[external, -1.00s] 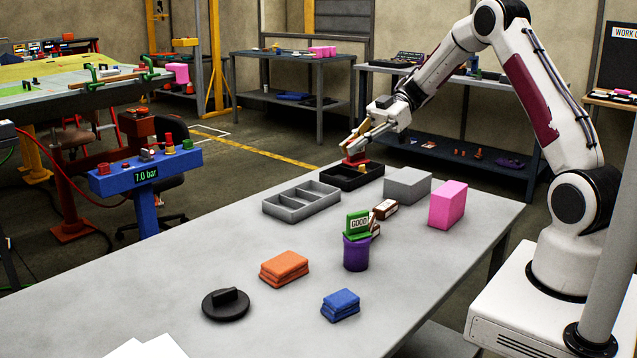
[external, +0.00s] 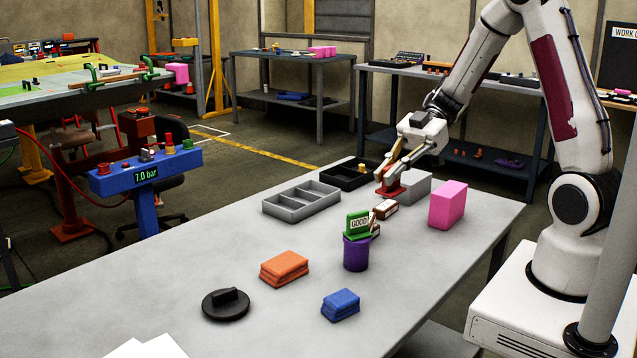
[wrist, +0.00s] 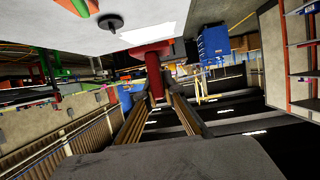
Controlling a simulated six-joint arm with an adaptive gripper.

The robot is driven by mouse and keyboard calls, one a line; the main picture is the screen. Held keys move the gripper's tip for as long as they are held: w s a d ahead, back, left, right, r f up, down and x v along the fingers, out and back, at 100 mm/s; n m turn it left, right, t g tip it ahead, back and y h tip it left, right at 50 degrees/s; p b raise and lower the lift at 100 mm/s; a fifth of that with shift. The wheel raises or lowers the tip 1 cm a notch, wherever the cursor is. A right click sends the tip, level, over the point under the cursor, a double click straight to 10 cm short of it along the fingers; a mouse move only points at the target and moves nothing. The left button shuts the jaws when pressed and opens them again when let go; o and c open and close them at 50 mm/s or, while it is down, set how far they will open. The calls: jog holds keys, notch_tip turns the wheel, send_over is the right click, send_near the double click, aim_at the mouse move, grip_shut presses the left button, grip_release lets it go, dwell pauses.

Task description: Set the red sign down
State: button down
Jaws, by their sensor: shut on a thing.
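The red sign (external: 391,190) is held in my gripper (external: 390,178), just in front of the grey block on the table. In the wrist view the red sign (wrist: 155,70) sits between the two fingertips of my gripper (wrist: 156,95), which are shut on its narrow red part. In the external view the sign looks low over the table, but I cannot tell whether it touches anything. The sign's face is not readable in either view.
A grey block (external: 412,186), a pink block (external: 447,205) and a brown-and-white box (external: 385,209) are close by. A black tray (external: 345,176) and a grey divided tray (external: 301,203) stand left. The front-left tabletop has free room.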

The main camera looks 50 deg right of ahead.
jog(key=s+a+f, duration=0.1)
jog(key=s+f, duration=0.2)
jog(key=f, duration=0.8)
jog(key=shift+s+a, duration=0.35)
jog(key=shift+s, duration=0.05)
jog(key=shift+f, duration=0.2)
dwell(0.4)
jog(key=shift+f, duration=2.85)
jog(key=shift+f, duration=2.05)
jog(key=shift+f, duration=0.1)
